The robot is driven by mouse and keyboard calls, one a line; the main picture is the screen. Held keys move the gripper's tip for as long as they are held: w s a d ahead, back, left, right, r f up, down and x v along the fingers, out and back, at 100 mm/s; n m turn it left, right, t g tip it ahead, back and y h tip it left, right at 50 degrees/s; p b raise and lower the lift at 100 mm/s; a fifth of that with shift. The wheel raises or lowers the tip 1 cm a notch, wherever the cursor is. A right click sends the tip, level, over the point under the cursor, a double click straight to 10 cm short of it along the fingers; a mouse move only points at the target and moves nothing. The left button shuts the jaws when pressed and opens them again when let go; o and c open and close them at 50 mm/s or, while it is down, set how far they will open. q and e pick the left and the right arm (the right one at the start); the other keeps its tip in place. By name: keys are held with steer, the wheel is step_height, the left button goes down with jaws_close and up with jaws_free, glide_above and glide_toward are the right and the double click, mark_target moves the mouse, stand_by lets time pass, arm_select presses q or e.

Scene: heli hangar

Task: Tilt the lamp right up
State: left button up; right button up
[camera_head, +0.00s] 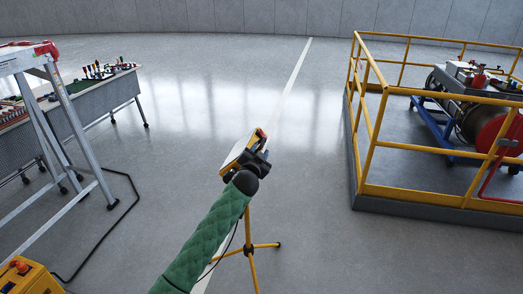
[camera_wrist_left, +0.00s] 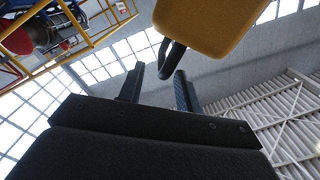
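The lamp (camera_head: 240,148) is a yellow work light on a yellow tripod (camera_head: 250,247) in the middle of the head view. Its head looks tilted. My left gripper (camera_head: 263,155) is close against the lamp's right side, at the end of my green-sleeved arm. In the left wrist view, the fingers of my left gripper (camera_wrist_left: 159,75) are apart with a gap between them. The yellow lamp housing (camera_wrist_left: 210,25) is above them, and its black handle (camera_wrist_left: 172,58) hangs near the right fingertip. I cannot tell whether they touch. My right gripper is not in view.
A yellow railing (camera_head: 415,147) encloses a platform with machinery at right. A grey ladder (camera_head: 65,125) and a table (camera_head: 90,100) with small items stand at left. A yellow box (camera_head: 28,280) is at lower left. Open floor lies behind the lamp.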

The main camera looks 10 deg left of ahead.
arm_select(q)
steer(key=shift+s+b, duration=0.4)
steer(key=shift+s, duration=1.75)
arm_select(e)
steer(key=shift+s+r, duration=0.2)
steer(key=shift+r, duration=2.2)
arm_select(q)
steer(key=shift+f, duration=0.1)
steer(key=s+f+n+g+y, duration=0.1)
steer(key=s+f+n+g, duration=0.45)
steer(key=s+f, duration=1.75)
steer(key=s+d+f+g, duration=0.1)
steer(key=s+f+g, duration=0.2)
steer(key=s, duration=0.7)
steer(key=s+d+f+g+h, duration=0.1)
steer(key=s+f+g, duration=0.3)
steer(key=s, duration=0.7)
steer(key=s+d+f+g, duration=0.1)
steer(key=s+f+g, duration=0.3)
steer(key=s, duration=0.7)
step_height(320, 180, down, 2)
steer(key=shift+s+f+h, duration=0.1)
steer(key=shift+s+h, duration=0.15)
steer(key=shift+h, duration=0.05)
